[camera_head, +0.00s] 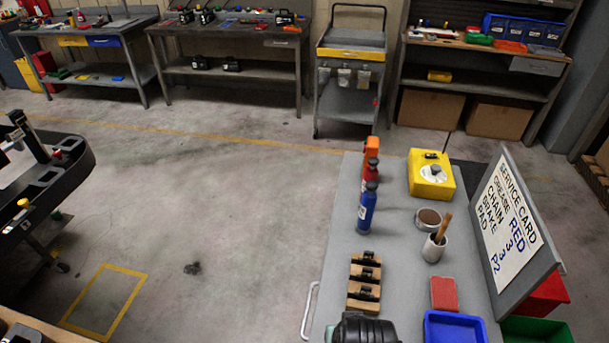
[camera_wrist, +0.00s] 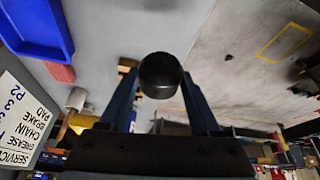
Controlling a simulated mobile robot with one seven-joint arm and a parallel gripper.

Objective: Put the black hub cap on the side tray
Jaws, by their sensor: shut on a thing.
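The black hub cap (camera_wrist: 160,72) shows as a dark, rounded, glossy thing in the middle of the wrist view. My gripper (camera_wrist: 160,92) is shut on it, with one blue-grey finger on each side; it is held off the surfaces. A blue open tray (camera_head: 455,327) stands at the near end of the grey bench top; it also shows at the upper left of the wrist view (camera_wrist: 35,25). A black stand top with recesses (camera_head: 55,180) is at the left of the head view. I cannot tell which one is the side tray.
The grey bench (camera_head: 395,240) holds blue (camera_head: 367,210) and red bottles, a yellow box (camera_head: 432,175), a cup (camera_head: 434,247), brake pads (camera_head: 364,283) and a red block (camera_head: 443,293). A sign board (camera_head: 508,220) stands along its right edge.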

